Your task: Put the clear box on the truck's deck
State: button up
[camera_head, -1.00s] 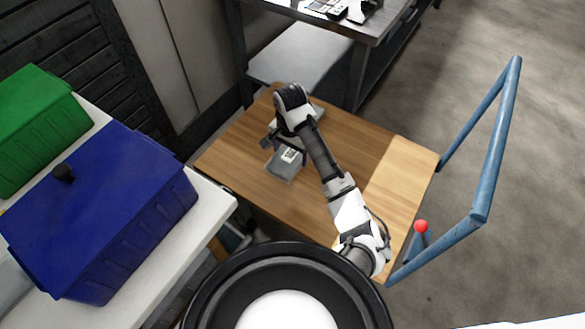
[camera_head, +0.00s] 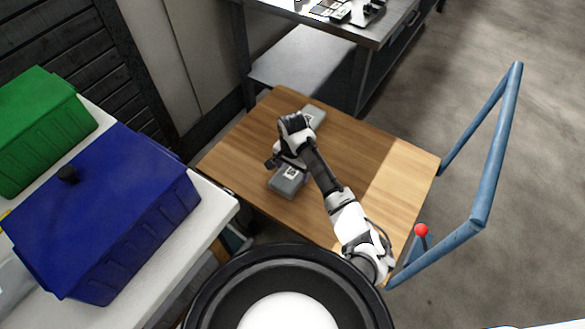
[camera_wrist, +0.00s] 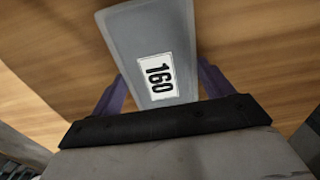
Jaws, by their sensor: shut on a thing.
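The clear box (camera_head: 287,181) looks grey and translucent and has a white label. In the wrist view the box (camera_wrist: 150,35) shows the label "160" between my purple fingers. My gripper (camera_head: 284,166) is shut on it, over the near left part of the truck's wooden deck (camera_head: 355,150). I cannot tell whether the box's underside touches the deck. My gripper (camera_wrist: 163,88) hides the near end of the box in the wrist view. The truck has a blue tube handle (camera_head: 492,160) at its right end.
Another grey box (camera_head: 314,115) lies at the deck's far edge. A white table (camera_head: 215,212) at left carries a blue bin (camera_head: 110,205) and a green bin (camera_head: 40,125). A metal bench (camera_head: 310,75) stands behind the truck. The deck's right part is clear.

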aim_at(292, 172)
jog(key=o, duration=1)
jog(key=shift+o, duration=0.2)
notch_tip(292, 172, up, 12)
jog(key=shift+r, duration=0.15)
